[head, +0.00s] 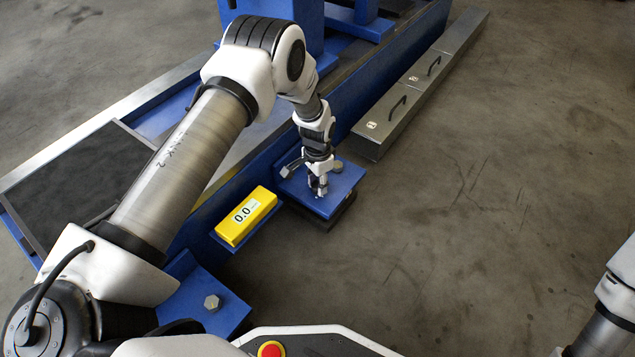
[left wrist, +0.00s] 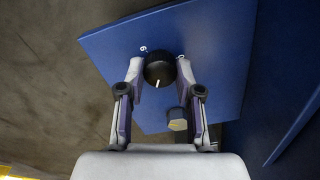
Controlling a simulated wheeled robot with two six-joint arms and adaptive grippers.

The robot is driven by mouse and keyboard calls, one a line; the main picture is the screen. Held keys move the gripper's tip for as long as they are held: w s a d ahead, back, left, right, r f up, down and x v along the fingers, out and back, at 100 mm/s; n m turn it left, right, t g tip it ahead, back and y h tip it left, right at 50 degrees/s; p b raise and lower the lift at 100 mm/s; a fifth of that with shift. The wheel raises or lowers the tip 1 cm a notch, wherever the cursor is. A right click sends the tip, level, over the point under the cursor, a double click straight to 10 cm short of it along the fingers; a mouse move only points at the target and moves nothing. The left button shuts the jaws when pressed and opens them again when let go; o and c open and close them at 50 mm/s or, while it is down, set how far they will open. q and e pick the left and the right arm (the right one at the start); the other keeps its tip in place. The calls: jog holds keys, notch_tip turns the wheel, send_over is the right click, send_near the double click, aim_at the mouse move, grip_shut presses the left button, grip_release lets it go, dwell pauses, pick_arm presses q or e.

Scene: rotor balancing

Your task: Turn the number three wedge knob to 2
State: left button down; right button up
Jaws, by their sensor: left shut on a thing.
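The wedge knob (left wrist: 160,70) is a round black knob with a white pointer line, on a blue plate (left wrist: 215,55). In the left wrist view the pointer aims down and slightly left. My left gripper (left wrist: 160,72) has a finger on each side of the knob and is shut on it. A white "6" shows at the upper left of the knob; another mark at the right is partly hidden. In the head view my left gripper (head: 318,187) reaches down to the blue plate (head: 340,185) and hides the knob. The number three label is not readable.
A yellow readout (head: 246,216) showing 0.0 sits on a blue shelf left of the plate. A hex bolt (left wrist: 178,119) stands near the knob. Grey boxes with black handles (head: 398,106) lie behind.

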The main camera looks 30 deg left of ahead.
pick_arm(q)
jog(key=n+p, duration=0.2)
jog(key=p, duration=0.1)
jog(key=shift+r+n, duration=0.2)
jog(key=shift+n, duration=0.1)
jog(key=n+p, duration=0.2)
jog(key=n, duration=0.1)
jog(key=shift+p, duration=0.3)
jog(key=shift+f+n+p, duration=0.2)
jog(key=shift+n+p, duration=0.35)
jog(key=shift+n, duration=0.55)
jog(key=c, duration=0.8)
grip_release()
jog(key=shift+o, duration=0.2)
